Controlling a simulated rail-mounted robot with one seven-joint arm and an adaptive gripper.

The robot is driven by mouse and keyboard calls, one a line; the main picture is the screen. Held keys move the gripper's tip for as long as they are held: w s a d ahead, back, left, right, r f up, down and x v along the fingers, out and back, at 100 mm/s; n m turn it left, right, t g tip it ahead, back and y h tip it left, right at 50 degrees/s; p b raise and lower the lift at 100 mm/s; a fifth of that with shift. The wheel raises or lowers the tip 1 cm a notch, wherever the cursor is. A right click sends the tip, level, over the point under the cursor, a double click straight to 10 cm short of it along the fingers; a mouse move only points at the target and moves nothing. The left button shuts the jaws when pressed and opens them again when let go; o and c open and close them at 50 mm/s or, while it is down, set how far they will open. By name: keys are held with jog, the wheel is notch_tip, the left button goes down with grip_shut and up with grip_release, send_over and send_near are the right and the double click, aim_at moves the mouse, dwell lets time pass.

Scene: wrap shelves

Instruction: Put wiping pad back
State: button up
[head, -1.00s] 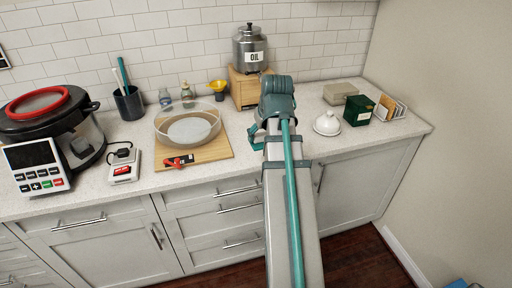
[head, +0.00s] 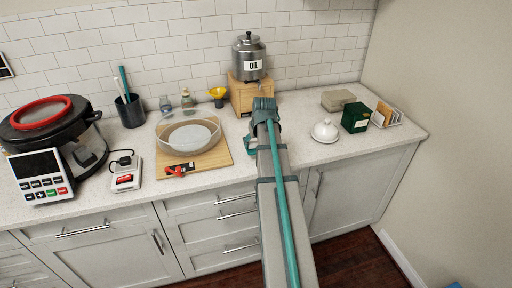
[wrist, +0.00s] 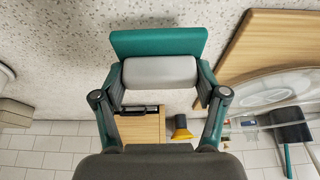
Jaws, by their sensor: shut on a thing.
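My gripper (wrist: 158,88) is shut on a pad with a light grey rounded grip (wrist: 160,71) and a teal slab (wrist: 158,41), which I take to be the wiping pad. The grey part sits between the two fingers, and the teal slab lies beyond them. My arm hides part of the counter there. I cannot tell whether the pad touches the counter.
The wooden box (head: 247,96) carries the oil can (head: 249,58). To the left are the cutting board (head: 208,158) with a glass bowl (head: 188,134) and a yellow funnel (head: 217,93). To the right are a white domed dish (head: 325,131), green box (head: 356,117) and card rack (head: 387,114).

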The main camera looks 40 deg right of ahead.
jog(key=shift+w+d+f, duration=0.25)
jog(key=shift+w+f, duration=0.15)
jog(key=shift+f, duration=0.15)
jog(key=shift+f+p, duration=0.45)
jog(key=shift+f, duration=1)
jog(key=shift+s, duration=0.1)
jog(key=shift+f, duration=0.2)
jog(key=o, duration=1.1)
jog(key=b+v, duration=0.2)
jog(key=v, duration=1)
jog(key=shift+r, duration=0.2)
